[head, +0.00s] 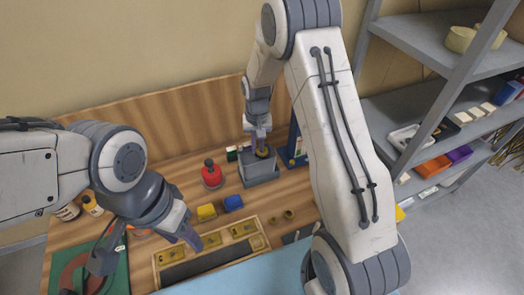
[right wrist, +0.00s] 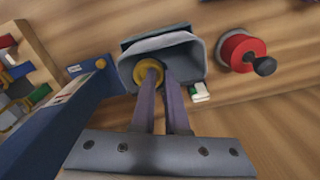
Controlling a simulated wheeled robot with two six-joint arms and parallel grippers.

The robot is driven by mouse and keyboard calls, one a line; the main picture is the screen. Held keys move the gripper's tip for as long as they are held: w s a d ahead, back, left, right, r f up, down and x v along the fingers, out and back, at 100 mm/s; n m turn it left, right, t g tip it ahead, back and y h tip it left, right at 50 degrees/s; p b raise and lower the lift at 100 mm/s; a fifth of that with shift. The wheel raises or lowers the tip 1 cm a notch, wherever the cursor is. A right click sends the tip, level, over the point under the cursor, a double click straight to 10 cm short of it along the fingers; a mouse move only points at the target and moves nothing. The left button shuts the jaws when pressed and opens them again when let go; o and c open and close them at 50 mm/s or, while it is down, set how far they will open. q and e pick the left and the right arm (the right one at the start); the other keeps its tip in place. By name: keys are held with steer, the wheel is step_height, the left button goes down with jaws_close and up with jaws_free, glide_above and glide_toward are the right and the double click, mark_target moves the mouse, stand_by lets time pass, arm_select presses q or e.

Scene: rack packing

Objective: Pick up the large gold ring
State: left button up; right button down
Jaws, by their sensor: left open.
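A gold ring (right wrist: 148,72), apparently the large one, is in a grey bin (right wrist: 125,72) in the right wrist view. The bin (head: 262,172) also shows near the back of the table in the head view, with a bit of the gold ring (head: 262,153) at its top. My right gripper (right wrist: 162,82) reaches into the bin. One finger overlaps the ring and the other is just to its right with a narrow gap between; whether they grip it is unclear. My left gripper (head: 146,250) is open and empty, above the front left of the table.
A wooden rack (head: 158,275) with gold pieces lies in front. Two small gold rings (head: 282,217) lie beside it. A blue holder (right wrist: 62,120) is close to the right gripper.

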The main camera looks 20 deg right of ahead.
steer(key=shift+r, duration=0.15)
steer(key=r+b, duration=0.1)
steer(key=r, duration=0.1)
steer(key=r+b, duration=0.1)
steer(key=r, duration=0.1)
steer(key=shift+s+d+b, duration=0.1)
steer(key=shift+d+b, duration=0.1)
steer(key=shift+b, duration=0.15)
steer(key=s+d+r+b, duration=0.3)
steer(key=s+d+r, duration=0.3)
steer(key=s+d, duration=0.1)
steer(key=shift+s+r+b, duration=0.3)
steer(key=shift+s+r, duration=0.1)
steer(key=shift+s, duration=0.5)
